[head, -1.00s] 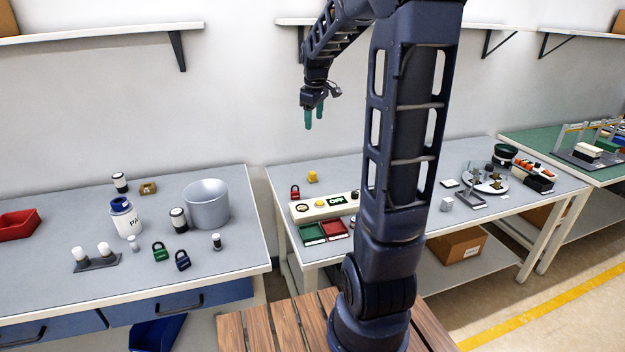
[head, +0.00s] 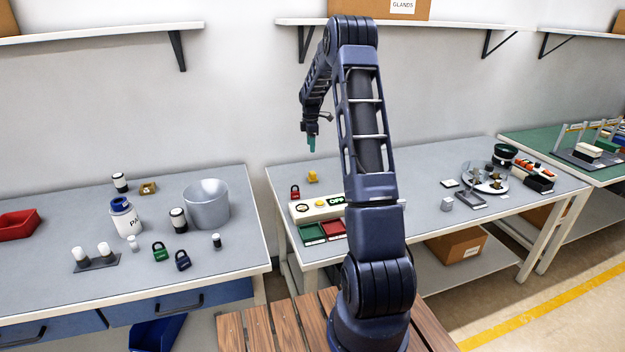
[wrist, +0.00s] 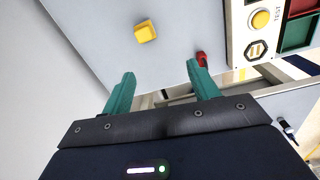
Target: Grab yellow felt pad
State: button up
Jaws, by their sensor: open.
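A small yellow block-like piece, which looks like the yellow felt pad (head: 312,177), sits on the grey bench top near its back left edge. In the wrist view the yellow felt pad (wrist: 146,31) lies beyond my fingertips, apart from them. My gripper (head: 311,146) hangs above the pad in the head view, with its teal fingers pointing down. In the wrist view my gripper (wrist: 160,74) is open, with nothing between its fingers.
A red padlock (head: 295,192) and a control box (head: 318,208) stand near the pad, with green (head: 312,233) and red (head: 333,229) trays in front. A gap separates this bench from the left bench (head: 90,202). The wall is close behind.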

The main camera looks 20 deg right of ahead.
jog(key=n, duration=0.2)
send_over(313, 172)
notch_tip(313, 172, down, 8)
jog(key=r, duration=0.1)
jog(key=f, duration=0.6)
jog(key=shift+s+a, duration=0.2)
jog(key=shift+a, duration=0.1)
jog(key=shift+w+d+f, duration=0.1)
jog(key=shift+d+f, duration=0.05)
jog(key=shift+f, duration=2.5)
jog(key=c, duration=0.9)
